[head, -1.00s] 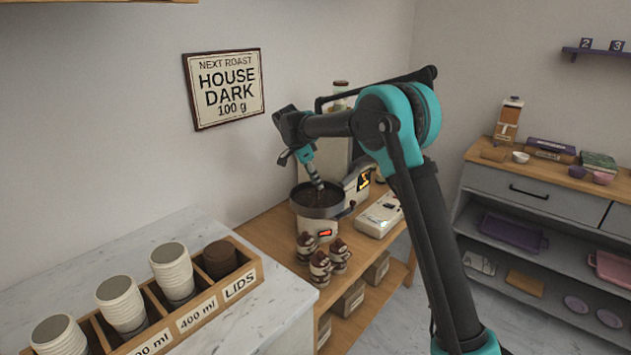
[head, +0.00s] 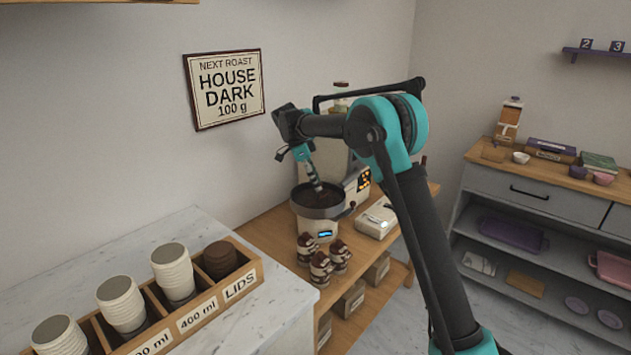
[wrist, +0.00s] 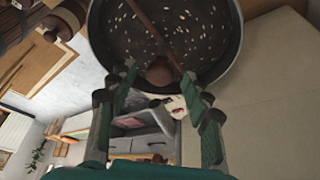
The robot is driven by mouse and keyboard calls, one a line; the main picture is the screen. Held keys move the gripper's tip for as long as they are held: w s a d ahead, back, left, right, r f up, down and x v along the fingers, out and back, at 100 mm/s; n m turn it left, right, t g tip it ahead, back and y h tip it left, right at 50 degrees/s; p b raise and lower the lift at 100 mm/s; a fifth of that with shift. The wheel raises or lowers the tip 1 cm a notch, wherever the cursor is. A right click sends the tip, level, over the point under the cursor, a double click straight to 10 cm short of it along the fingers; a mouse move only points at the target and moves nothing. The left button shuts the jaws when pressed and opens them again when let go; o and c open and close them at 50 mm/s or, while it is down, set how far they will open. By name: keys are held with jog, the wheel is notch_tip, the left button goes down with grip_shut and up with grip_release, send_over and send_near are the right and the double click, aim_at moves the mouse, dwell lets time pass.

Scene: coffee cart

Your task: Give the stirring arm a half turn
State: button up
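The roaster's round dark pan (head: 318,211) stands on the wooden cart; it also shows at the top of the wrist view (wrist: 232,50), with pale beans on its dark floor. The stirring arm (wrist: 143,22) is a thin brown rod crossing the pan, with a rounded brown knob (wrist: 160,70) near the rim. My gripper (head: 317,186) points down into the pan. In the wrist view my gripper (wrist: 159,82) has its fingers spread, one on each side of the knob, with visible gaps. Whether the knob lies fully between the fingertips in depth I cannot tell.
A control panel (head: 363,181) with orange lights stands right of the pan, and a pale flat device (head: 376,220) lies beside it. Several brown-and-white jars (head: 320,268) stand in front. A cup and lid rack (head: 243,284) is on the near-left counter.

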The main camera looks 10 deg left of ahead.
jog(key=shift+r, duration=0.1)
jog(key=v, duration=1.1)
jog(key=shift+r, duration=0.35)
jog(key=shift+a, duration=0.15)
jog(key=s+d+f+n+y, duration=0.1)
jog(key=s+d+f+n, duration=0.15)
jog(key=d, duration=0.65)
jog(key=s+d+f+n+y, duration=0.1)
jog(key=s+d+f+n, duration=0.2)
jog(key=d, duration=0.6)
jog(key=s+d+f+n+y, duration=0.15)
jog(key=s+d, duration=0.25)
jog(key=d, duration=0.5)
jog(key=s+d+f+n+t, duration=0.1)
jog(key=s+d+f, duration=0.3)
jog(key=s, duration=0.4)
jog(key=s+d+f+n+t, duration=0.1)
jog(key=s+d+f+n, duration=0.3)
jog(key=s, duration=0.5)
jog(key=s+d+f+n+t, duration=0.1)
jog(key=s+d+f+n, duration=0.2)
jog(key=s+d+f, duration=0.3)
jog(key=s+f+y, duration=0.1)
jog(key=s, duration=0.2)
jog(key=shift+s+d+f, duration=0.15)
jog(key=shift+s+f, duration=0.1)
jog(key=shift+f, duration=0.1)
